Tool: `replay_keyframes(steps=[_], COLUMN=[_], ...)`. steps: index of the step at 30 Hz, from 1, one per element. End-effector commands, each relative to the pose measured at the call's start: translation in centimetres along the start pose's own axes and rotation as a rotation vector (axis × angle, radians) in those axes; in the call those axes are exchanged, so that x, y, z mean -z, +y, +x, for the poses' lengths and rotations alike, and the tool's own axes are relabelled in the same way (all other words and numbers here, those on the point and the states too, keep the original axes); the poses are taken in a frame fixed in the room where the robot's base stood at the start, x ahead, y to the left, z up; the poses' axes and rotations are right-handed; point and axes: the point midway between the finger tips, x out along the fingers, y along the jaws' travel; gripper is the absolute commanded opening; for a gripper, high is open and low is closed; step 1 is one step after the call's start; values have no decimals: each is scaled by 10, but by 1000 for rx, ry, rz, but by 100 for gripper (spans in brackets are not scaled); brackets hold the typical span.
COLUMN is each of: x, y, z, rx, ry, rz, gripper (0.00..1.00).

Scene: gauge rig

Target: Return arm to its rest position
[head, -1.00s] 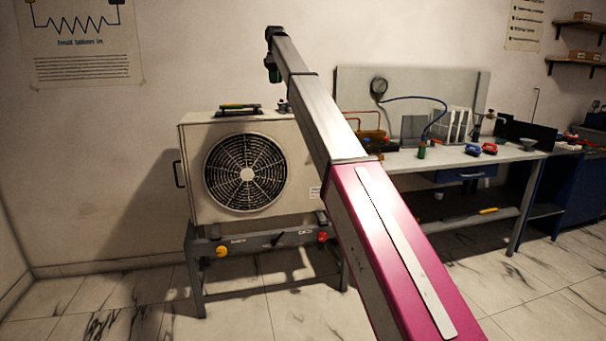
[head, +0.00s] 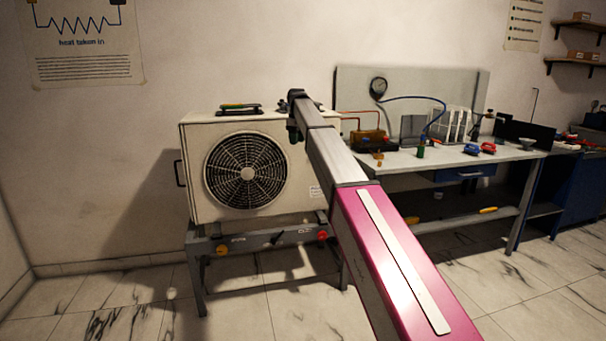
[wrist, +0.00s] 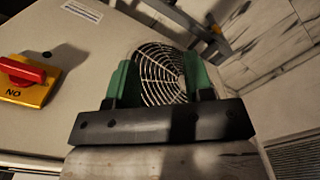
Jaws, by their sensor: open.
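My arm reaches from the lower right of the head view toward the white fan unit (head: 205,140), and its far end is in front of that unit's right edge. The round fan grille (wrist: 163,72) shows beyond and between the fingers. A yellow block with a red knob (wrist: 27,78) is at the left of the wrist view.
The fan unit stands on a grey metal stand (head: 215,240). A workbench (head: 460,158) at the right holds a round gauge (head: 378,87) on a back panel, a blue hose and several small tools. Marble floor (head: 100,310) is clear at the lower left.

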Motion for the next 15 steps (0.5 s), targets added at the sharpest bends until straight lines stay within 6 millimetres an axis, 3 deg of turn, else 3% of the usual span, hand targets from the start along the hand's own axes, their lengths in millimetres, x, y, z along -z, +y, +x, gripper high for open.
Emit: replay_keyframes(steps=[1,3,9,15], x=[-26,-50,-122,-197], y=[-12,-18,-45,-84], z=[36,75,178,265], rx=[3,3,2,2], ry=[-3,-3,-3,-2], rz=[41,99,267,435], gripper=[47,47,47,47])
